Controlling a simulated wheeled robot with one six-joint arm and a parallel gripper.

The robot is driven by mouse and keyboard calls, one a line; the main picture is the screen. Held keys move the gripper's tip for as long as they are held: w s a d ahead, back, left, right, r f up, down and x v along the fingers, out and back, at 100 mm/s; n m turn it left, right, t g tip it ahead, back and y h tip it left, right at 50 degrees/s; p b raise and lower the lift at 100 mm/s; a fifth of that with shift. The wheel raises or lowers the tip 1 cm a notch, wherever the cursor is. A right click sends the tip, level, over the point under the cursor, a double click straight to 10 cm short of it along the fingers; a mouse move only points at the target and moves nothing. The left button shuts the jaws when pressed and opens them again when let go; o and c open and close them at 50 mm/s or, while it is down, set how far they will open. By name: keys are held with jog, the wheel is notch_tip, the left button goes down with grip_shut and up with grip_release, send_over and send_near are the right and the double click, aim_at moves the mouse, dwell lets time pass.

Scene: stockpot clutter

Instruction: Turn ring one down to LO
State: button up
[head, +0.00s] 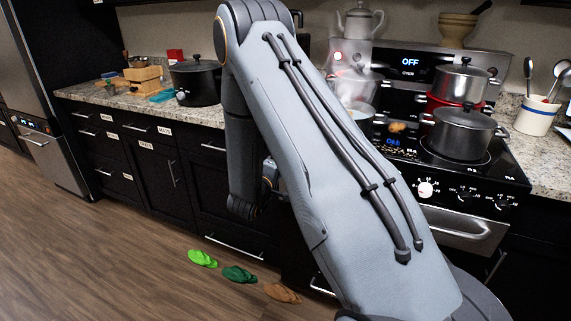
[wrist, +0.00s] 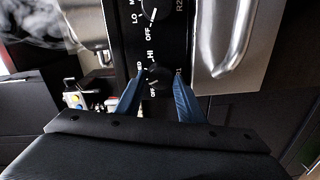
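The ring one knob (wrist: 153,76), a dark round knob beside a partly covered label ending in 1, shows in the wrist view on the black stove panel. HI, MED and OFF are printed around it. It has a pale mark, but I cannot tell exactly which setting it points to. My gripper (wrist: 158,80) has its two blue fingers apart, one on each side of this knob. I see a gap at the right finger; contact at the left is unclear. In the head view my arm hides the gripper and this knob.
A second knob, R2 (wrist: 150,10), sits above in the wrist view, close by. A metal oven handle (wrist: 238,50) is to the right. In the head view, pots (head: 462,132) stand on the stove, and steam rises near the kettle (head: 357,22).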

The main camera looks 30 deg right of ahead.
jog(key=shift+o, duration=1.4)
jog(key=b+v, duration=0.1)
jog(key=v, duration=0.6)
jog(key=shift+s+a, duration=0.25)
jog(key=shift+a, duration=0.1)
